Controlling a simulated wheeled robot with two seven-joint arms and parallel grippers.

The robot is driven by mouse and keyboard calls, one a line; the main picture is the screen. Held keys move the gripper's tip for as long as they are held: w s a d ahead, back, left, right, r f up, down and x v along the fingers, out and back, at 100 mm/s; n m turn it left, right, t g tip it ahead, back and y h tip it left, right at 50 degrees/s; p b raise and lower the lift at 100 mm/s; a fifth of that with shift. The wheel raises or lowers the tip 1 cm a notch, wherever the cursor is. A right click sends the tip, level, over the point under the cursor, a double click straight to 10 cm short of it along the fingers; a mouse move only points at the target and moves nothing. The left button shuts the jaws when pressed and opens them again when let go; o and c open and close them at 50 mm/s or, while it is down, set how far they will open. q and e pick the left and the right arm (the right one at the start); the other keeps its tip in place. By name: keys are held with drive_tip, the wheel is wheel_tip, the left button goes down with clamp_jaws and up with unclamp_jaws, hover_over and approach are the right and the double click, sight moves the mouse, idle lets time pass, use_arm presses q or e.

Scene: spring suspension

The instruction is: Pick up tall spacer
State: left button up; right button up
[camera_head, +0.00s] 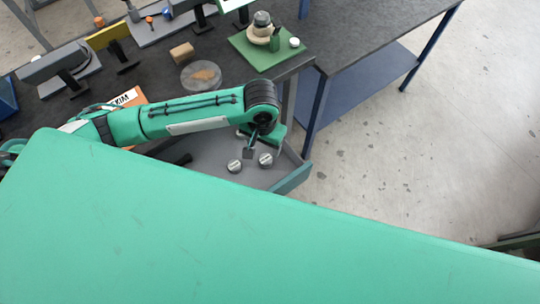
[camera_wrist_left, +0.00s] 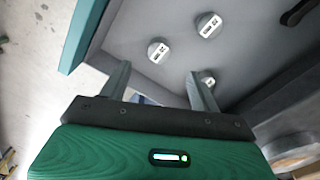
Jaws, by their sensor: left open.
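In the head view one spacer (camera_head: 234,166) is left of another spacer (camera_head: 265,160). The left wrist view shows three: one spacer (camera_wrist_left: 158,51) ahead of the gap between the fingers, one (camera_wrist_left: 208,25) farther up and right, and one (camera_wrist_left: 208,80) partly hidden by the right finger. I cannot tell which is the tall one. My left gripper (camera_head: 249,152) is open and empty above the tray, pointing down; its fingers also show in the left wrist view (camera_wrist_left: 158,74).
The tray has a teal front wall (camera_head: 291,180). The dark workbench (camera_head: 225,60) behind holds a round clear dish (camera_head: 201,76), a wooden block (camera_head: 181,53) and a green plate with stacked parts (camera_head: 245,48). A blue-framed table (camera_head: 370,40) stands to the right.

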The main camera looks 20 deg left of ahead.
use_arm(q)
hover_over(266, 159)
drive_tip(key=f, duration=0.2)
drive_tip(key=s+f, duration=0.1)
drive_tip(key=f, duration=0.1)
drive_tip(key=shift+a+f, duration=0.15)
drive_tip(key=shift+f, duration=0.05)
drive_tip(key=shift+w+f, duration=0.15)
drive_tip(key=shift+f, duration=0.3)
drive_tip(key=f, duration=0.2)
drive_tip(key=f+p, duration=0.1)
drive_tip(key=f, duration=0.1)
drive_tip(key=shift+w, duration=0.4)
drive_tip(key=shift+f, duration=0.45)
drive_tip(key=c, duration=1.1)
drive_tip(key=shift+c, duration=0.2)
use_arm(e)
drive_tip(key=shift+w+r, duration=0.4)
drive_tip(key=shift+r, duration=0.3)
use_arm(q)
drive_tip(key=shift+r, duration=0.15)
use_arm(e)
drive_tip(key=shift+d, duration=0.15)
